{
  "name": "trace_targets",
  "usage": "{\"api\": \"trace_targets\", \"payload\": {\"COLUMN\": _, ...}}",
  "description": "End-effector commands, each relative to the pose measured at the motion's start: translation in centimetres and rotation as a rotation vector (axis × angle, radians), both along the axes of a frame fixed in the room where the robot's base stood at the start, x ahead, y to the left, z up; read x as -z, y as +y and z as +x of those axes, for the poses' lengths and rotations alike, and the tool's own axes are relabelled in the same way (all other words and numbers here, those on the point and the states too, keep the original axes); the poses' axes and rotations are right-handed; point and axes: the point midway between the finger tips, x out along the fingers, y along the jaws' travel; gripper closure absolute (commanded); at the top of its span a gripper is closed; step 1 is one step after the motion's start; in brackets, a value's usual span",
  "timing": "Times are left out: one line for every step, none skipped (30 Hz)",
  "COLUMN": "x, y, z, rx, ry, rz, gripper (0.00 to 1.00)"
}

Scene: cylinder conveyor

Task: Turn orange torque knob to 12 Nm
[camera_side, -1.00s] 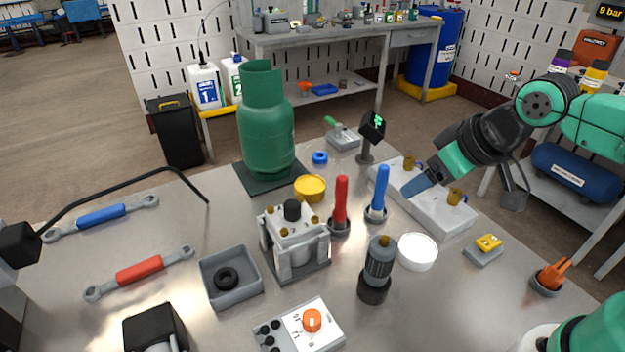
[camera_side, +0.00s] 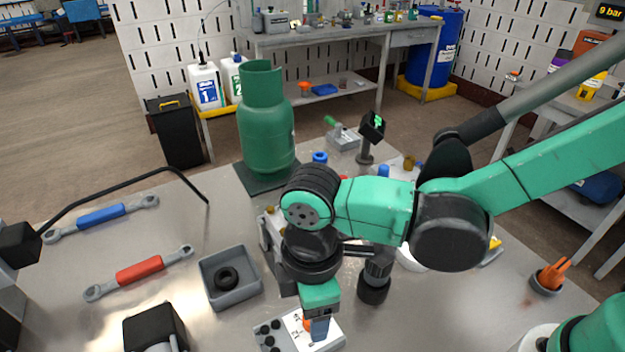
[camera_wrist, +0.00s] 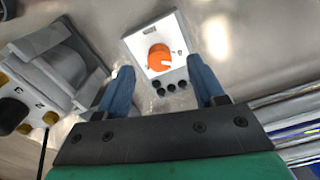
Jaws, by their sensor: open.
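The orange torque knob (camera_wrist: 158,57) sits on the white face of a small grey control box (camera_wrist: 140,38) with several black buttons on one edge. In the wrist view the knob lies ahead of and between my open gripper's blue fingers (camera_wrist: 160,90), with nothing held. In the side view my gripper (camera_side: 319,328) is above the box (camera_side: 270,338), in front of the knob, so only an orange sliver of the knob (camera_side: 307,325) shows. Whether the fingers touch the knob is not clear. The numbers on the dial are too small to read.
A grey tray with a black ring (camera_side: 230,278) and a black box (camera_side: 155,330) stand to the left. A dark cylindrical tool (camera_side: 375,275) stands to the right. A clamp fixture (camera_wrist: 50,70) is close by at left in the wrist view.

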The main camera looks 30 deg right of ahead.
Motion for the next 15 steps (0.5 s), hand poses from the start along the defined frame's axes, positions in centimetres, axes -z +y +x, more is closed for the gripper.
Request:
{"api": "trace_targets", "payload": {"x": 0.6, "y": 0.0, "z": 0.1, "rx": 0.001, "ry": 0.0, "rz": 0.001, "gripper": 0.38}}
{"api": "trace_targets", "payload": {"x": 1.0, "y": 0.0, "z": 0.1, "rx": 0.001, "ry": 0.0, "rz": 0.001, "gripper": 0.38}}
{"api": "trace_targets", "payload": {"x": 1.4, "y": 0.0, "z": 0.1, "rx": 0.002, "ry": 0.0, "rz": 0.001, "gripper": 0.38}}
{"api": "trace_targets", "payload": {"x": 1.6, "y": 0.0, "z": 0.1, "rx": 0.002, "ry": 0.0, "rz": 0.001, "gripper": 0.38}}
{"api": "trace_targets", "payload": {"x": 1.8, "y": 0.0, "z": 0.1, "rx": 0.002, "ry": 0.0, "rz": 0.001, "gripper": 0.38}}
{"api": "trace_targets", "payload": {"x": 2.1, "y": 0.0, "z": 0.1, "rx": 0.002, "ry": 0.0, "rz": 0.001, "gripper": 0.38}}
{"api": "trace_targets", "payload": {"x": 2.2, "y": 0.0, "z": 0.1, "rx": 0.002, "ry": -0.001, "rz": 0.002, "gripper": 0.38}}
{"api": "trace_targets", "payload": {"x": 2.3, "y": 0.0, "z": 0.0, "rx": 0.002, "ry": -0.001, "rz": 0.002, "gripper": 0.38}}
{"api": "trace_targets", "payload": {"x": 2.4, "y": 0.0, "z": 0.0, "rx": 0.002, "ry": -0.001, "rz": 0.002, "gripper": 0.38}}
{"api": "trace_targets", "payload": {"x": 2.4, "y": 0.0, "z": 0.0, "rx": 0.003, "ry": -0.001, "rz": 0.002, "gripper": 0.38}}
{"api": "trace_targets", "payload": {"x": 2.4, "y": 0.0, "z": 0.0, "rx": 0.003, "ry": -0.001, "rz": 0.002, "gripper": 0.38}}
{"api": "trace_targets", "payload": {"x": 2.4, "y": 0.0, "z": 0.0, "rx": 0.003, "ry": -0.001, "rz": 0.002, "gripper": 0.38}}
{"api": "trace_targets", "payload": {"x": 2.4, "y": 0.0, "z": 0.0, "rx": 0.003, "ry": -0.001, "rz": 0.002, "gripper": 0.38}}
{"api": "trace_targets", "payload": {"x": 2.4, "y": 0.0, "z": 0.0, "rx": 0.003, "ry": -0.001, "rz": 0.002, "gripper": 0.38}}
{"api": "trace_targets", "payload": {"x": 2.4, "y": 0.0, "z": 0.0, "rx": 0.003, "ry": -0.001, "rz": 0.002, "gripper": 0.38}}
